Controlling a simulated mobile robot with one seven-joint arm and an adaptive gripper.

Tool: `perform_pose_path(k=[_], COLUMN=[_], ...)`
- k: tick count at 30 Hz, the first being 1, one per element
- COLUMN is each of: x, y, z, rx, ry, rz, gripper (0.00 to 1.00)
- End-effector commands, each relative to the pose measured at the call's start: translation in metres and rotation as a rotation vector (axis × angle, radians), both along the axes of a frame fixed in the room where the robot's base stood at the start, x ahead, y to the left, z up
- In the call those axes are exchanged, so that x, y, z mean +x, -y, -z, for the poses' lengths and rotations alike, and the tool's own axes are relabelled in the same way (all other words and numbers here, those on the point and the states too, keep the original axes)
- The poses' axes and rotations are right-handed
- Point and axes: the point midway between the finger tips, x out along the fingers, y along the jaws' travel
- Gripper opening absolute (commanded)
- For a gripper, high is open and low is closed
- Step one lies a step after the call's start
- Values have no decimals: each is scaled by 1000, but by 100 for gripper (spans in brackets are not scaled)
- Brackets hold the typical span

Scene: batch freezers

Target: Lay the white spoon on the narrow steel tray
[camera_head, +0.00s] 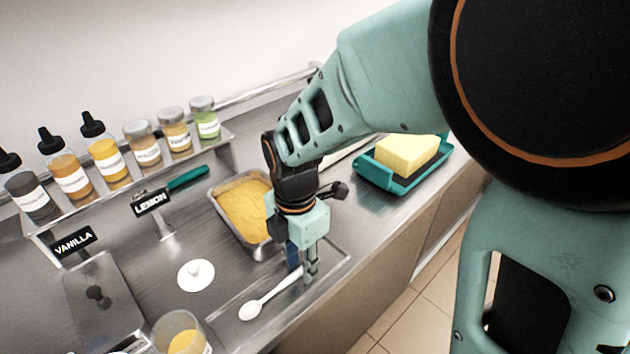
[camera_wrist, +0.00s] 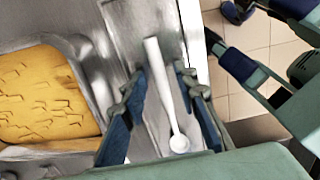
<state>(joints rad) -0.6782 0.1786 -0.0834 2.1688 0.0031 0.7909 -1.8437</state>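The white spoon (camera_head: 266,298) lies along the narrow steel tray (camera_head: 335,257) near the counter's front edge, its bowl toward the lower left. My gripper (camera_head: 306,273) points down over the handle end. In the wrist view my gripper (camera_wrist: 162,77) is open, with one finger on each side of the spoon (camera_wrist: 154,62). Gaps show between the handle and both fingers. The spoon appears to rest on the tray (camera_wrist: 126,38); contact underneath is hidden.
A steel pan of yellow ice cream (camera_head: 243,208) stands just behind my gripper. A white round lid (camera_head: 196,275) and a cup (camera_head: 180,335) are to the left. A teal tray with a yellow block (camera_head: 405,154) is at the right. Bottles (camera_head: 108,160) and jars line the back shelf.

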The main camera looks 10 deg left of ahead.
Motion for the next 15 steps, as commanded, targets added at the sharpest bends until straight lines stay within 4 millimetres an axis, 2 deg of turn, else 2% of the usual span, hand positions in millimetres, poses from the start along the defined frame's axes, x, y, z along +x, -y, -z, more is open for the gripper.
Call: perform_pose_path(k=[8,11,15], x=[1,1,1], y=[0,-1,-1], z=[-8,-24,-56], rx=[2,3,5], ry=[1,4,5], rz=[0,0,1], gripper=[28,28,28])
